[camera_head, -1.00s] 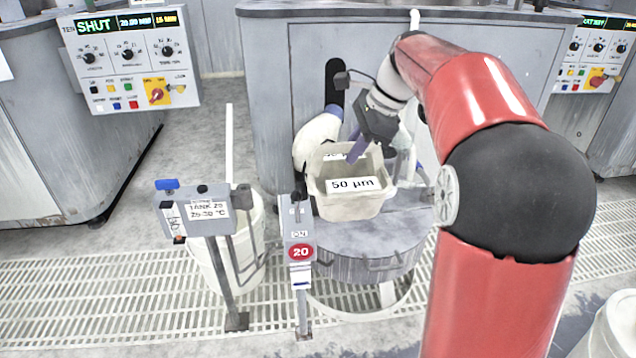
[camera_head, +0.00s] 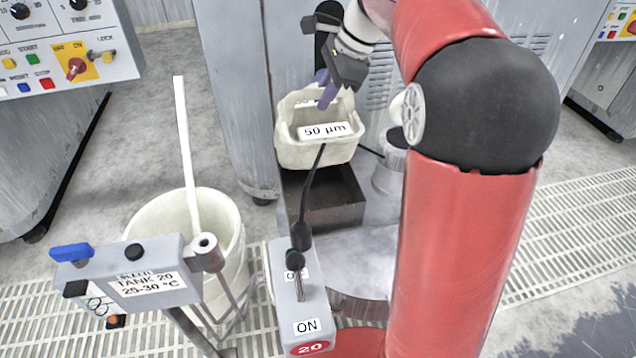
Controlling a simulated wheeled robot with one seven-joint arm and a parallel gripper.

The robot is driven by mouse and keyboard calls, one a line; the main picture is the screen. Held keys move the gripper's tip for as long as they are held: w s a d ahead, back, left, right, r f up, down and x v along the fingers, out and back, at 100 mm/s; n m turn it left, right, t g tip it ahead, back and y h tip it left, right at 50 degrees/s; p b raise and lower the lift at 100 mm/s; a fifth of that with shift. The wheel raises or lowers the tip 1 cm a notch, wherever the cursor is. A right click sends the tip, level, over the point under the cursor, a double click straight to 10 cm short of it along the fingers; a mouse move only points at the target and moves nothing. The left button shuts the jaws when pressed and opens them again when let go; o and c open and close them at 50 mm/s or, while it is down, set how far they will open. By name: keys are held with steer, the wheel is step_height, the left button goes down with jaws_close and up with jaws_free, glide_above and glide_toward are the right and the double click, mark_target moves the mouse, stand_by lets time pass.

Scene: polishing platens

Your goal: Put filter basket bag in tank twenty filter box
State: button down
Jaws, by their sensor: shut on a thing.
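The filter basket bag (camera_head: 290,150) is a cream, open-topped container with a white "50 µm" label on its front. It looks roughly upright. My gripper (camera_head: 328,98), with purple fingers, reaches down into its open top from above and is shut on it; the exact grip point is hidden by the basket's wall. A dark, open metal box (camera_head: 340,219), likely the tank twenty filter box, shows just below the basket. The basket covers its far part, and I cannot tell whether the two touch.
A "TANK 20" sign box (camera_head: 140,278) and a control post (camera_head: 300,318) marked "ON" and "20" stand in front. A black lever (camera_head: 312,190) rises before the box. A white bucket (camera_head: 225,225) with a pole stands left. Grey machine walls (camera_head: 235,110) stand behind.

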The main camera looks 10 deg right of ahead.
step_height(320, 180, down, 19)
steer(key=b, duration=0.4)
steer(key=shift+r, duration=0.15)
steer(key=shift+s, duration=0.1)
steer(key=c, duration=1.4)
jaws_free()
